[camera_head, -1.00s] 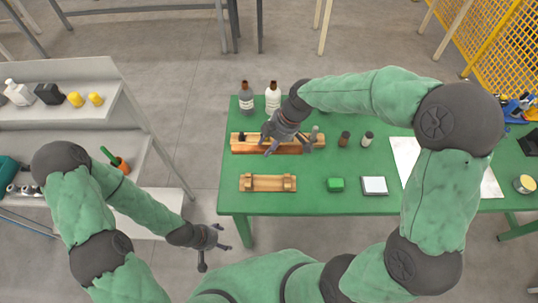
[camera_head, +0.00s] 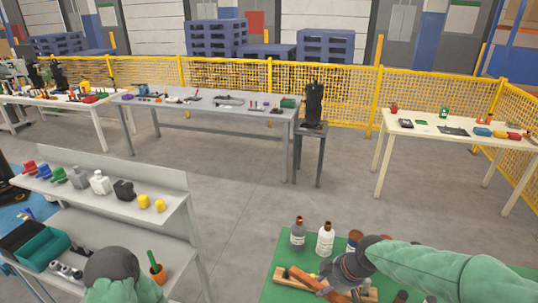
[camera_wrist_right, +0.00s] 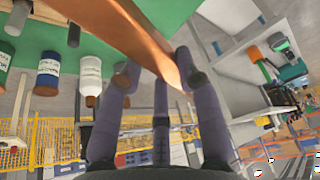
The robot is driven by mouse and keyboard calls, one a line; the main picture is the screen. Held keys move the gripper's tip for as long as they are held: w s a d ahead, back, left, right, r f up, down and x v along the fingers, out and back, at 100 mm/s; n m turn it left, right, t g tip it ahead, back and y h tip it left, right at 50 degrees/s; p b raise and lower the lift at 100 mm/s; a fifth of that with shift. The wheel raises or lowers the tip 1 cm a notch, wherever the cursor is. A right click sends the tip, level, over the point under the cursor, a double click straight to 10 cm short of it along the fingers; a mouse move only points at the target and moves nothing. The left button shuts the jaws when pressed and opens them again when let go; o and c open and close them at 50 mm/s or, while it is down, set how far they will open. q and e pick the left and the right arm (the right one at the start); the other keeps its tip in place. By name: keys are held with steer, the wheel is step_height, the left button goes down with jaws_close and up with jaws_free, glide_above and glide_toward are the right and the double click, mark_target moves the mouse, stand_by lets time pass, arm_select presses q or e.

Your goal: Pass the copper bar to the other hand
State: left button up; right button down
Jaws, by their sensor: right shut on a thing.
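The copper bar (camera_wrist_right: 140,35) runs slantwise across the right wrist view, and its pointed-looking end lies between the grey fingers. My right gripper (camera_wrist_right: 158,75) is shut on it. In the head view the brown bar (camera_head: 305,278) shows at the bottom, beside my right gripper (camera_head: 328,281), tilted across the wooden rack (camera_head: 287,283). I cannot tell how high the bar is above the rack. My left gripper is outside the head view; only part of my left arm shows at the lower left.
A white bottle (camera_head: 325,240) and a grey bottle (camera_head: 298,235) stand behind the rack on the green table (camera_head: 275,262). A grey shelf unit (camera_head: 185,213) with several small items is at the left. Open floor lies between it and the green table.

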steer(key=w+d+f+m+t+h+b, duration=0.1)
steer(key=w+f+m+h+b, duration=0.2)
steer(key=f+m, duration=0.7)
steer(key=shift+w+d+t+h+b, duration=0.3)
steer(key=shift+w+d+b, duration=0.05)
steer(key=shift+b, duration=0.2)
steer(key=shift+a, duration=0.1)
